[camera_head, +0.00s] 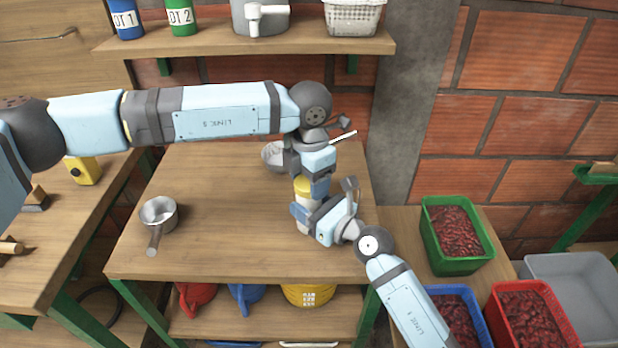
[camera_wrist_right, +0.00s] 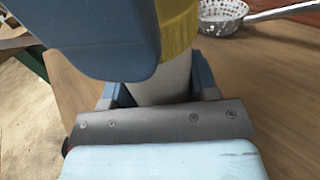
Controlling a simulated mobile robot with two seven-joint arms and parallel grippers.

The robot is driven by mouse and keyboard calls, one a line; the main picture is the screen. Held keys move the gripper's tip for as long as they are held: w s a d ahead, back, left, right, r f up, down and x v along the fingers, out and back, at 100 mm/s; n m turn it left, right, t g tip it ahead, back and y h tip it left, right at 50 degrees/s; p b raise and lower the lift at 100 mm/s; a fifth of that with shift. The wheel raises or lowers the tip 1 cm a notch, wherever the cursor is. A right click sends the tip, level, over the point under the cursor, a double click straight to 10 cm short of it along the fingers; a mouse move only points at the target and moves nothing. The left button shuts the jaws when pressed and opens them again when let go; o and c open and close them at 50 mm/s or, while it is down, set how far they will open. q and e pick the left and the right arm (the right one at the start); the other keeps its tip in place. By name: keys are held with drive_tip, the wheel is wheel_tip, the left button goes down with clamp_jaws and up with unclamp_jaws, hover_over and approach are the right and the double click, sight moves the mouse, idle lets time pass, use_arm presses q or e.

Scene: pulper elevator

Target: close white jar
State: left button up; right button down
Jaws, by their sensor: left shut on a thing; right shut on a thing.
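The white jar (camera_head: 304,200) stands upright near the right side of the wooden table, with a yellow lid (camera_head: 303,186) on top. My right gripper (camera_head: 306,214) is shut on the jar's body from the right and front. My left gripper (camera_head: 307,182) comes down from above and is shut on the yellow lid. In the right wrist view the white body (camera_wrist_right: 165,82) meets the yellow lid (camera_wrist_right: 179,30) with no visible gap. A finger of my left gripper hides part of the lid there. Whether the lid is fully tightened cannot be seen.
A metal strainer (camera_head: 273,155) lies just behind the jar, partly hidden by my left arm. A small metal pot (camera_head: 158,214) stands at the table's left. The middle of the table (camera_head: 225,220) is clear. A shelf (camera_head: 250,48) runs above the back; crates of red cherries (camera_head: 458,232) stand right.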

use_arm(q)
drive_tip(key=m, duration=1)
drive_tip(key=o, duration=1)
drive_tip(key=shift+r, duration=2.25)
drive_tip(key=shift+c, duration=0.2)
drive_tip(key=n, duration=0.1)
drive_tip(key=r+n, duration=0.1)
drive_tip(key=n, duration=0.3)
drive_tip(key=shift+d+r, duration=0.1)
drive_tip(key=shift+r, duration=0.15)
wheel_tip(320, 180, up, 2)
drive_tip(key=n, duration=0.6)
drive_tip(key=shift+n, duration=0.4)
